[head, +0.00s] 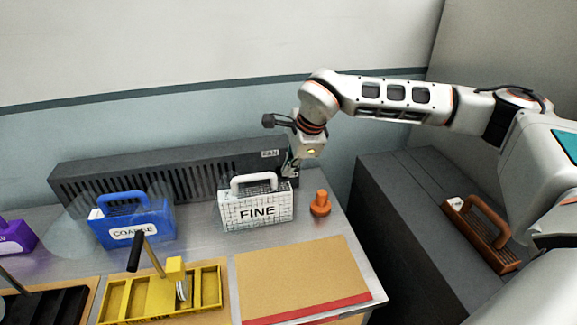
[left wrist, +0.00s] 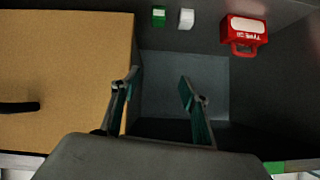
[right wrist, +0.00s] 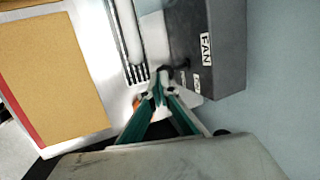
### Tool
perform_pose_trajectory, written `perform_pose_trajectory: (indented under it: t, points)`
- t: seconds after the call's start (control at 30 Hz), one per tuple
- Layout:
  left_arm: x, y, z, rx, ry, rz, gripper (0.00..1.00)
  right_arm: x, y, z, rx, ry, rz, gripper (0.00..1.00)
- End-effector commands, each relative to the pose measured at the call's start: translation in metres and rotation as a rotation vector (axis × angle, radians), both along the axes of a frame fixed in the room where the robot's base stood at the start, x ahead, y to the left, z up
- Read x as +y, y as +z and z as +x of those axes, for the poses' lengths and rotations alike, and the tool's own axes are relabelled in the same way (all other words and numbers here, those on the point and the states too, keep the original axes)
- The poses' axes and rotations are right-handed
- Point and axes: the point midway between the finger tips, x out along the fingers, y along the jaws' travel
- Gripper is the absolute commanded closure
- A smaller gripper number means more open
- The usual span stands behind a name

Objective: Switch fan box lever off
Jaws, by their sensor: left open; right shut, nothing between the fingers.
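The fan box (head: 150,168) is a long dark grey slotted box along the back wall with a FAN label at its right end. Its labelled end also shows in the right wrist view (right wrist: 212,55). A small dark lever knob (right wrist: 183,67) sits at the box's front edge, above two small labels. My right gripper (head: 290,168) is shut and empty, pointing down at the box's right end. In the right wrist view its fingertips (right wrist: 158,90) are close beside the knob; I cannot tell whether they touch. My left gripper (left wrist: 158,78) is open and empty, outside the head view.
A white FINE box (head: 258,206) and an orange peg (head: 320,204) stand near my right gripper. A blue COARSE box (head: 135,224) and a yellow tray (head: 207,290) are to the left. A tan board (head: 300,275) lies in front. A red case (left wrist: 245,30) shows in the left wrist view.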

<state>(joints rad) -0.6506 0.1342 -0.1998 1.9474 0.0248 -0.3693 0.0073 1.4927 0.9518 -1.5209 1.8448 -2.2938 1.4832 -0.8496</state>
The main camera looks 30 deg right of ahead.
Motion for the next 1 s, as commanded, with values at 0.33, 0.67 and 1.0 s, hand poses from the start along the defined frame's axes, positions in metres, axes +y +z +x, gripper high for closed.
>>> perform_pose_trajectory:
  t: [0.33,0.67,1.0]
  points:
    - [-0.010,0.004,0.002,-0.016,-0.012,-0.015,0.55,0.001,-0.006,-0.004,0.001,-0.001,0.001,1.00]
    - [-0.008,0.011,0.004,-0.019,-0.012,-0.010,0.55,0.001,0.003,-0.004,0.000,0.000,0.000,1.00]
    - [-0.007,0.013,0.003,-0.015,-0.012,-0.008,0.55,0.001,0.010,-0.004,0.001,0.000,0.000,1.00]
